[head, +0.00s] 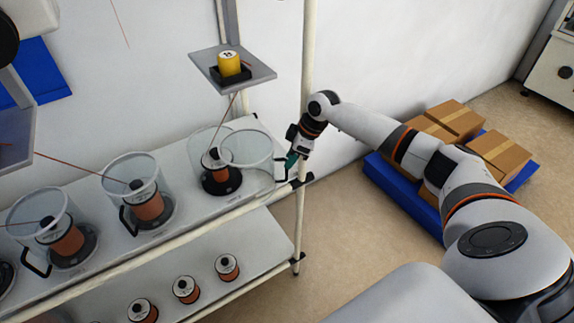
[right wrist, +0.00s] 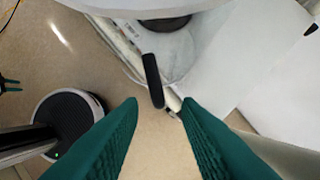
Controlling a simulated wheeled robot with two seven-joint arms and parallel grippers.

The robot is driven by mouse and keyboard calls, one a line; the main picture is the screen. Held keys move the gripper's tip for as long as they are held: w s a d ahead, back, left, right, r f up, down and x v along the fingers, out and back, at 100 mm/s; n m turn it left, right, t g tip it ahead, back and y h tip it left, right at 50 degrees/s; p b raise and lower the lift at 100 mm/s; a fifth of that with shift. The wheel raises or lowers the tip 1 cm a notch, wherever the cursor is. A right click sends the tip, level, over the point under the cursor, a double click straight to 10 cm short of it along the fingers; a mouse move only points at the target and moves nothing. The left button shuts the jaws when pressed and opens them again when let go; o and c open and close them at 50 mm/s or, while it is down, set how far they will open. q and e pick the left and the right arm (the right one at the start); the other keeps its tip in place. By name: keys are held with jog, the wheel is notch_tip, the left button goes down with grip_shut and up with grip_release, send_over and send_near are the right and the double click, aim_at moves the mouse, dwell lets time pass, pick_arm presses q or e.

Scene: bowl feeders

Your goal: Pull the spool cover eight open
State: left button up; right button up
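The spool cover (head: 247,148) at the right end of the upper shelf is a clear cylinder shell. Its front part stands swung out to the right of its rear part, so the copper spool (head: 219,172) is partly exposed. My right gripper (head: 290,161) is at the cover's right side by its handle. In the right wrist view the black handle (right wrist: 153,80) reaches down between the two green fingertips (right wrist: 160,103). The fingers are apart, with a visible gap on both sides of the handle. My left gripper (right wrist: 10,85) shows small at the left edge there, its prongs apart.
Two more clear covers (head: 128,168) with black handles stand left on the shelf (head: 180,215). A small tray (head: 262,76) with a yellow spool (head: 228,63) hangs above. A cream post (head: 305,90) rises beside my right gripper. Boxes (head: 500,150) lie on a blue pallet.

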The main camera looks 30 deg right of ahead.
jog(key=b+v, duration=0.1)
jog(key=v, duration=0.6)
jog(key=shift+r, duration=0.3)
jog(key=shift+s+d, duration=0.1)
